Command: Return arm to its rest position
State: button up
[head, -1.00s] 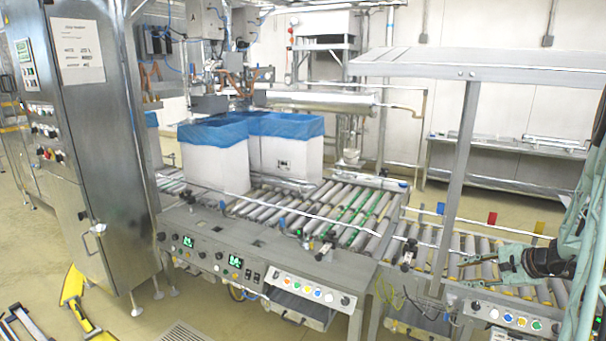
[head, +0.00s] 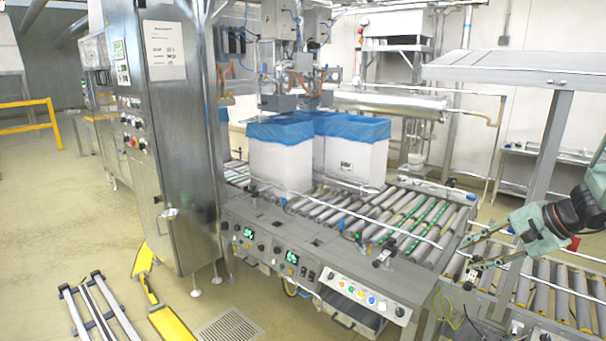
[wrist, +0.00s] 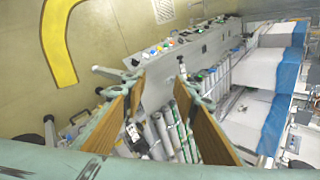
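My gripper (head: 474,258) is at the right of the head view, over the right-hand roller section, with its pale green fingers pointing left. In the wrist view my gripper (wrist: 158,95) shows two wood-coloured finger pads spread wide apart. Nothing is between them, so it is open and empty. My arm reaches in from the right edge of the head view; most of it is out of frame.
White boxes with blue liners (head: 280,165) stand on the roller conveyor (head: 400,215) under the machine. A button panel (head: 360,293) runs along its front. A frame post (head: 545,150) stands near my arm. A steel cabinet (head: 165,130) is left; floor at left is mostly open.

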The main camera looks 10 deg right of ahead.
jog(key=s+a+r+n+g, duration=0.1)
jog(key=s+a+r+n, duration=0.2)
jog(key=s+a+r, duration=0.5)
jog(key=s+a+r+n+g+p, duration=0.1)
jog(key=s+a+r+n+g, duration=0.15)
jog(key=a, duration=1.05)
jog(key=s+a+r+n, duration=0.3)
jog(key=s+a+r, duration=0.25)
jog(key=a, duration=0.45)
jog(key=s+a+r+n+h, duration=0.1)
jog(key=s+a+r+n, duration=0.15)
jog(key=s, duration=0.35)
jog(key=s+a+r+n+h, duration=0.1)
jog(key=s+a, duration=0.2)
jog(key=s, duration=0.2)
jog(key=s+n+h+b, duration=0.2)
jog(key=s, duration=1.2)
jog(key=shift+s+d+f, duration=0.25)
jog(key=shift+s+d, duration=0.05)
jog(key=shift+s, duration=0.1)
jog(key=shift+w, duration=0.1)
